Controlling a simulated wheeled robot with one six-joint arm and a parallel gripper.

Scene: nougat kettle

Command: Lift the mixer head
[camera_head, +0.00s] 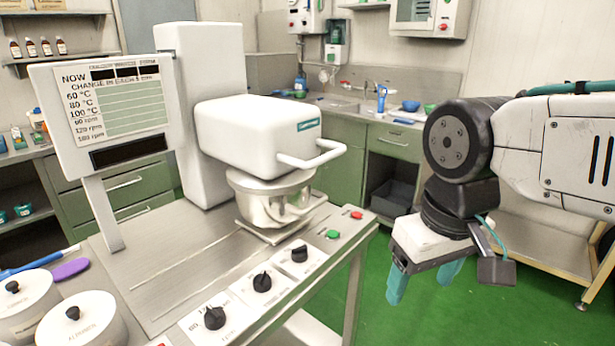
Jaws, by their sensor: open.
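The white mixer head (258,130) is down over the metal kettle (277,206) on the steel bench. It joins a tall white column (201,110) at its left. Its white bar handle (316,156) sticks out to the right at the front. My gripper (425,285) hangs to the right of the bench, over the green floor, with its teal fingers pointing down. It is open and empty, lower than the handle and clearly apart from it.
Black knobs (262,282) and green and red buttons (333,234) line the bench's front edge. A sign board (112,115) stands left of the mixer. Two lidded pots (75,315) are at the near left. Green floor (440,320) is clear under my gripper.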

